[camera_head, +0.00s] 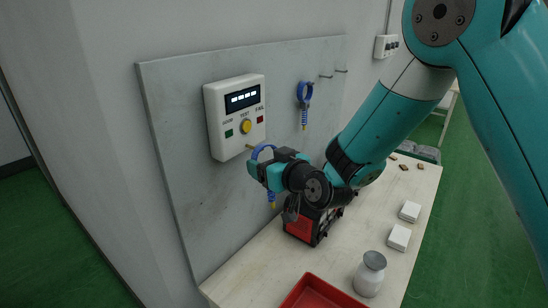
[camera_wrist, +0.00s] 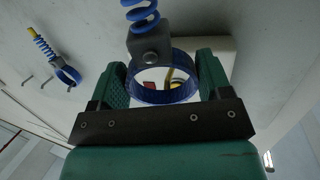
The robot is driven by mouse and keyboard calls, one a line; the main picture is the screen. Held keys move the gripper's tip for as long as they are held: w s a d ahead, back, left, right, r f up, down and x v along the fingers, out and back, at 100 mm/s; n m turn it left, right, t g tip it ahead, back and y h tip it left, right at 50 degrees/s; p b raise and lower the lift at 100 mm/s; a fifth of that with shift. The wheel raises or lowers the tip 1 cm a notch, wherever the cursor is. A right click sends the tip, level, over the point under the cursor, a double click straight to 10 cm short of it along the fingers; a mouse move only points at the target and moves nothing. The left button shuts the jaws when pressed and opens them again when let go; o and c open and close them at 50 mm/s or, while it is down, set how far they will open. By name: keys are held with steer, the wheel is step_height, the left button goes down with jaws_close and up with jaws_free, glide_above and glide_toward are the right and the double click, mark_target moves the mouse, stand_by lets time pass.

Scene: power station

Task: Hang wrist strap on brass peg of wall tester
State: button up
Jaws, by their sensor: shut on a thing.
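The white wall tester (camera_head: 236,116) is on a grey wall panel, with a lit display and a yellow button. A short brass peg (camera_head: 250,146) shows at its lower edge, just above my gripper (camera_head: 258,162). My gripper is shut on the blue wrist strap (camera_head: 264,149), whose coiled cord hangs below it. In the wrist view the strap's band (camera_wrist: 163,92) is an open loop between my gripper's fingers (camera_wrist: 162,82). A brass-yellow part shows through the loop in front of the white tester (camera_wrist: 218,48). I cannot tell whether the peg is inside the loop or only behind it.
Another blue strap (camera_head: 304,92) hangs on the panel to the right, near small hooks (camera_head: 334,74). Below are a bench (camera_head: 245,283), a red-and-black case (camera_head: 303,226), a red tray (camera_head: 316,293), a jar (camera_head: 370,274) and white boxes (camera_head: 399,237).

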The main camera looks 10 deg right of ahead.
steer(key=shift+w+a+f+p, duration=0.2)
steer(key=shift+w+a+f, duration=0.1)
steer(key=shift+w+a, duration=0.3)
steer(key=shift+w+a+f+p, duration=0.2)
steer(key=shift+w+a+f, duration=0.1)
steer(key=shift+w+a, duration=0.3)
steer(key=shift+f, duration=0.1)
